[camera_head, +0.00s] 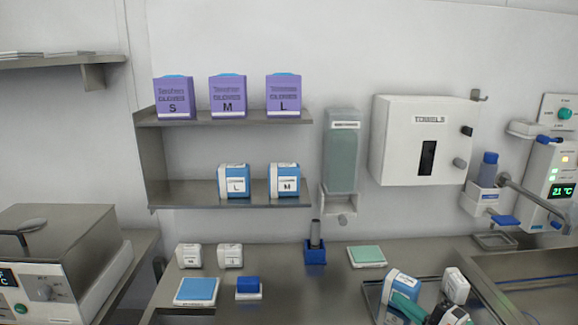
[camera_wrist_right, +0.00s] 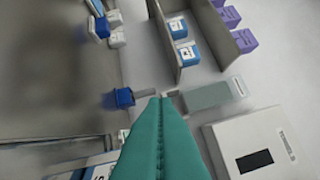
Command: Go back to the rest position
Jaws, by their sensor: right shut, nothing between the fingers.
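My right gripper (camera_head: 398,298) is at the bottom right of the head view, low over the counter by a blue and white box (camera_head: 401,284). In the right wrist view its teal fingers (camera_wrist_right: 160,101) are pressed together along their length, with nothing between them. They point toward the wall and shelves. My left gripper is not in the head view.
A steel counter (camera_head: 310,290) carries several small boxes, a blue holder (camera_head: 315,253) and a green pad (camera_head: 366,256). Shelves (camera_head: 230,193) hold glove boxes. A soap dispenser (camera_head: 341,155) and towel box (camera_head: 425,140) hang right. A sink (camera_head: 535,285) lies right.

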